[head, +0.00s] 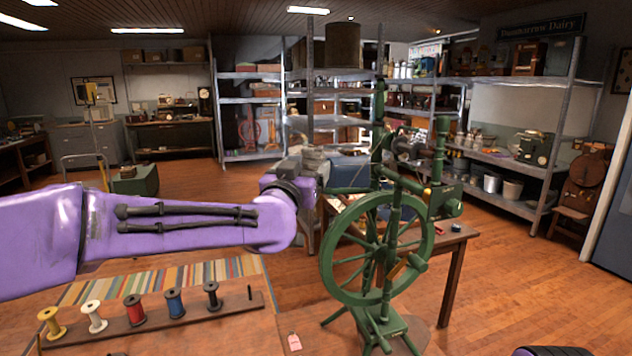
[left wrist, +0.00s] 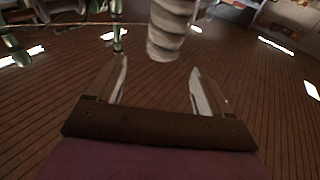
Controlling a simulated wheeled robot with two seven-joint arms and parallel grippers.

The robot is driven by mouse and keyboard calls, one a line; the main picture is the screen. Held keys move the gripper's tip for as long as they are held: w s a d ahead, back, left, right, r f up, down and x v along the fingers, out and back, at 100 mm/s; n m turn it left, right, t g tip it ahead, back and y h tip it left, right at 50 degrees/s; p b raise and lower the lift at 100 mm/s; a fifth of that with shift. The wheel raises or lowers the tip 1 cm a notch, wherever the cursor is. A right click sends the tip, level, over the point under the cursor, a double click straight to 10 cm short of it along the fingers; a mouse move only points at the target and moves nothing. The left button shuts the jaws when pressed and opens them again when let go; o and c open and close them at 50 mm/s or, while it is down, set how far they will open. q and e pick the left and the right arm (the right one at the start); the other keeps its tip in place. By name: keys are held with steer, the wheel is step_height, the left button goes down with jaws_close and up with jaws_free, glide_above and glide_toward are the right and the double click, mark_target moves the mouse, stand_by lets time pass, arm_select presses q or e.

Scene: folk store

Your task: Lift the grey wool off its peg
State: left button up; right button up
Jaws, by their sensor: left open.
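A pale grey, ribbed, roughly cylindrical thing, which looks like the grey wool (left wrist: 172,28), shows in the left wrist view just beyond my left fingertips, roughly in line with the gap between them. Its peg cannot be made out. My left gripper (left wrist: 158,70) is open, with nothing between its fingers. In the head view my left gripper (head: 314,164) is left of the green spinning wheel (head: 427,238), at the height of its upper parts. There I cannot clearly separate the wool from the gripper. My right gripper is not in view.
A wooden rack (head: 150,328) at the lower left carries several coloured spools and a bare peg (head: 249,292). A small table (head: 455,243) stands behind the wheel. Metal shelves (head: 249,115) line the back. Open floor lies to the right.

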mark_target(313, 160)
arm_select(q)
steer(key=x, duration=0.1)
steer(key=p+x, duration=0.1)
steer(key=x, duration=0.1)
steer(key=p+x, duration=0.1)
steer(key=x, duration=0.1)
steer(key=shift+w+a+f, duration=0.15)
steer(key=shift+f, duration=0.25)
steer(key=shift+w+d, duration=0.2)
steer(key=shift+w, duration=0.1)
steer(key=p+x, duration=0.4)
steer(key=x, duration=0.1)
steer(key=shift+w+a+r, duration=0.1)
steer(key=shift+a+r, duration=0.05)
steer(key=shift+r, duration=0.05)
steer(key=shift+w+f, duration=0.15)
steer(key=shift+w, duration=0.05)
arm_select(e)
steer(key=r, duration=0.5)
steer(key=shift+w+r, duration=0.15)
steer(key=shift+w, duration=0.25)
arm_select(q)
steer(key=shift+s, duration=0.15)
steer(key=c, duration=1)
